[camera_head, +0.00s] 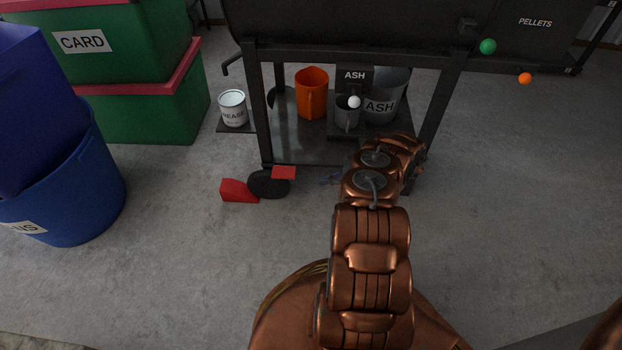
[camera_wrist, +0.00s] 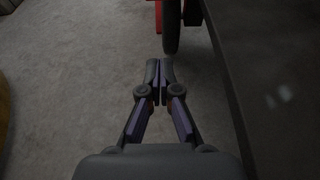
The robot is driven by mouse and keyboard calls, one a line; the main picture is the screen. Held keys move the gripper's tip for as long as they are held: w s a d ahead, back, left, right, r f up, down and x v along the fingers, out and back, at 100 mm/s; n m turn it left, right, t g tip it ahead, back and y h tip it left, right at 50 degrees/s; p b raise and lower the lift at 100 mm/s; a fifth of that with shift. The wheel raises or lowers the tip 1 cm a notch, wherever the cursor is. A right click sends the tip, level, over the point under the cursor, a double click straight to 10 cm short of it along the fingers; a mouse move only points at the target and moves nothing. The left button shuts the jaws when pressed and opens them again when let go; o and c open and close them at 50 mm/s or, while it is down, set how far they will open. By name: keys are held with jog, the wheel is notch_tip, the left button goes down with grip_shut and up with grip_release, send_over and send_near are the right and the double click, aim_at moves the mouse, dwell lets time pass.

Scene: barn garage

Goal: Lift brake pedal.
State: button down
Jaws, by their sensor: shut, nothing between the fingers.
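A small red flat piece, which looks like the brake pedal (camera_head: 284,172), sticks out at the upper right of the black caster wheel (camera_head: 264,185) under the cart's front left corner. In the wrist view the wheel (camera_wrist: 172,28) stands edge-on just beyond my fingertips, with red at both sides; which red is the pedal I cannot tell. My gripper (camera_wrist: 159,64) is shut and empty, low over the floor, its tips close to the wheel. In the head view my gripper (camera_head: 330,178) shows faintly right of the pedal, partly hidden by my arm.
A red wedge (camera_head: 238,190) lies against the wheel's left side. Blue and green bins stand left. Floor in front is clear.

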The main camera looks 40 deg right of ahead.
aim_at(284, 172)
jog(key=b+x, duration=0.3)
jog(key=x, duration=0.7)
jog(key=shift+s+d+r+b, duration=0.1)
jog(key=shift+r+b, duration=0.25)
jog(key=shift+r, duration=0.65)
jog(key=shift+s+d+r+b, duration=0.15)
jog(key=shift+r+b, duration=0.2)
jog(key=shift+r, duration=0.65)
jog(key=shift+r, duration=0.1)
